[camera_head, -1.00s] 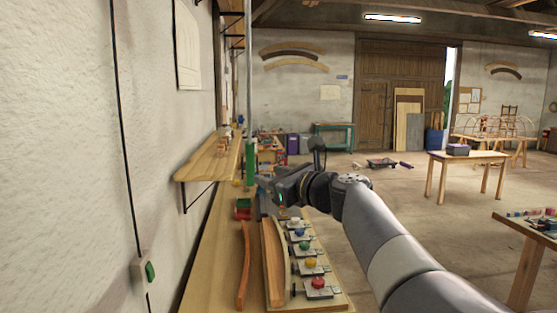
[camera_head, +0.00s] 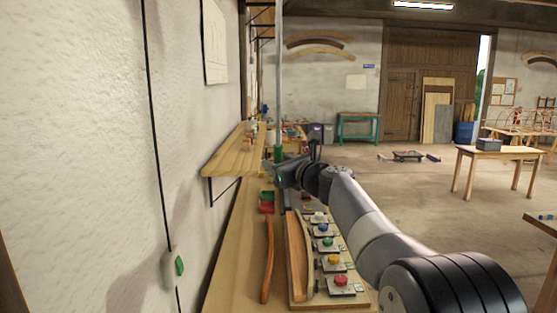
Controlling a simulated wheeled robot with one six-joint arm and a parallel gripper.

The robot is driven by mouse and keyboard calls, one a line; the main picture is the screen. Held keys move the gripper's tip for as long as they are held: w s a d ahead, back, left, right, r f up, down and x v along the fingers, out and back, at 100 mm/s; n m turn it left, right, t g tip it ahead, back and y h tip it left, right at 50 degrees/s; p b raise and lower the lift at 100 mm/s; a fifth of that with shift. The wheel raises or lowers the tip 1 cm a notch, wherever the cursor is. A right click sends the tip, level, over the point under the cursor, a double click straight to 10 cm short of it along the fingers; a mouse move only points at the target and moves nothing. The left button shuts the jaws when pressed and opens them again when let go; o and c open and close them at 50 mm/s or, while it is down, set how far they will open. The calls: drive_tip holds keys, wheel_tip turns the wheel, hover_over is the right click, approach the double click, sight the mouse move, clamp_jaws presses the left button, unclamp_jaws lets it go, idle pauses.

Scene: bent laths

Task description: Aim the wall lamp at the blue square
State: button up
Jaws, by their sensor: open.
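I cannot make out a wall lamp in this view. A small blue patch (camera_head: 368,66) shows on the far wall, right of the bent laths; it is too small to tell whether it is the blue square. My gripper (camera_head: 277,177) is over the far part of the bench, beside the lower end of a grey upright pole (camera_head: 280,85) with a green part (camera_head: 278,154). My gripper is open; its fingers are small and partly hidden by my wrist. I cannot tell whether it touches the pole.
The bench (camera_head: 236,270) runs along the left wall under a bracketed shelf (camera_head: 236,152). It bears a curved lath (camera_head: 268,262) and a board with coloured knobs (camera_head: 358,299). A switch box (camera_head: 174,268) hangs on the wall.

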clamp_jaws()
idle(0.5)
